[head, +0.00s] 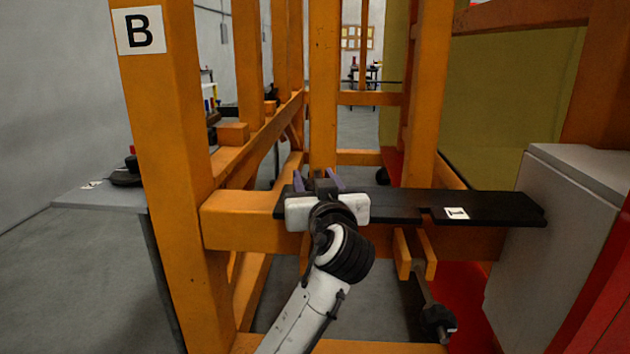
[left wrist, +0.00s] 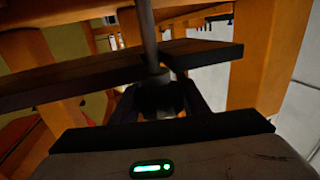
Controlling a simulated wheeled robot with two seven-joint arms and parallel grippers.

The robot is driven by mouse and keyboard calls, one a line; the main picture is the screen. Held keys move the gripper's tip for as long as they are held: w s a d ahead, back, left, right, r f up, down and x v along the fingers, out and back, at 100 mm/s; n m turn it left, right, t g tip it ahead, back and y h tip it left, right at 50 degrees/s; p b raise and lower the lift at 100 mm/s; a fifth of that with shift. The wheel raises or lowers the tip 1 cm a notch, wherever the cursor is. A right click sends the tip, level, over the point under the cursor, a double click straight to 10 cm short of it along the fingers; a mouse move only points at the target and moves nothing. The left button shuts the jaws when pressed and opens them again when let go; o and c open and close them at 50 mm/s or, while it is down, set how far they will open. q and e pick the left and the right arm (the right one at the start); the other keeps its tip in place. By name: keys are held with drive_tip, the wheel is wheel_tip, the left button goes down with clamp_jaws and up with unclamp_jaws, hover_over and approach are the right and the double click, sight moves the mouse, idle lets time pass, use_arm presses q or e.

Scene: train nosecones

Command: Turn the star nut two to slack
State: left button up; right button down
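My left gripper (head: 321,182) is at the black bar on the orange frame, with its fingers pointing away from me. In the left wrist view, a dark round nut (left wrist: 157,95) sits on a grey rod (left wrist: 148,35) between the fingers of this gripper (left wrist: 160,103). The fingers flank the nut closely, but I cannot tell whether they press on it. The nut's star shape and any number on it are too dark to read. My right gripper is in neither view.
The black bar (head: 490,208) carries a label "1" at its right. A rod with a dark knob (head: 438,320) hangs lower right. An orange post (head: 175,150) marked "B" stands at left, a grey box (head: 560,240) at right. A grey table (head: 100,197) is beyond the post.

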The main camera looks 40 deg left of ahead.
use_arm(q)
drive_tip(key=o, duration=0.4)
drive_tip(key=shift+c, duration=0.2)
drive_tip(key=v, duration=1)
drive_tip(key=shift+b, duration=0.35)
drive_tip(key=shift+d+r, duration=0.1)
drive_tip(key=shift+s, duration=0.15)
